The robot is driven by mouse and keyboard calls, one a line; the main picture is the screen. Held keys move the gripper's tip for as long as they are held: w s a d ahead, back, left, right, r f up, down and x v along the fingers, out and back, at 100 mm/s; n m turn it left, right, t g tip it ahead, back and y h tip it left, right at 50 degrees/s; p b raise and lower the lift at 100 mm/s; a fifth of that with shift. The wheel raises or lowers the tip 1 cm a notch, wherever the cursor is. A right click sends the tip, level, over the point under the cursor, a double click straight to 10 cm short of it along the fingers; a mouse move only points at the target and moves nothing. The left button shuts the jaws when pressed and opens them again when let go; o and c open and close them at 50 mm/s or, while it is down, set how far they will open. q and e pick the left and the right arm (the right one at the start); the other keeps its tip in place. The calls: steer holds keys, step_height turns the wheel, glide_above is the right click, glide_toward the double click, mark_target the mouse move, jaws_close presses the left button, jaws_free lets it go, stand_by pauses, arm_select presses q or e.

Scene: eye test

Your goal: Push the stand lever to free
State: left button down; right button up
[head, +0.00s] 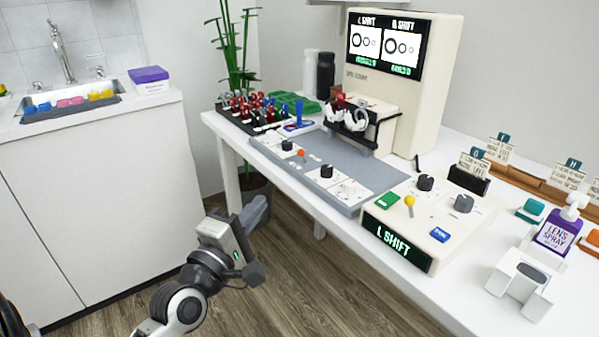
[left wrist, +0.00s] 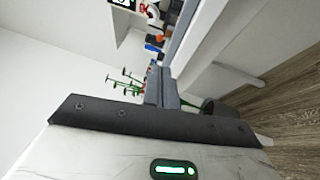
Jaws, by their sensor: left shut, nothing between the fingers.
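A blue upright lever (head: 299,112) stands on a small plate with blue and red markings, at the far left end of the table; I take it as the stand lever, but its lettering is too small to read. My left gripper (head: 261,206) is low in front of the table's left edge, well below and apart from that lever. Its fingers also show in the left wrist view (left wrist: 162,86), together and empty. My right gripper is in neither view.
A grey panel with black knobs (head: 327,171) and a cream "L SHIFT" box (head: 400,246) with a yellow-tipped lever (head: 409,201) line the table front. A rack of red and blue pieces (head: 250,112) stands left of the blue lever. Open floor lies below.

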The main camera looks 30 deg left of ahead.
arm_select(q)
steer(key=shift+s+r, duration=0.1)
steer(key=shift+s, duration=0.1)
glide_toward(299, 154)
steer(key=w, duration=0.5)
steer(key=shift+w+a+r, duration=0.1)
steer(key=shift+a+r, duration=0.1)
steer(key=shift+r, duration=0.2)
steer(key=shift+w, duration=0.75)
steer(key=shift+r, duration=0.1)
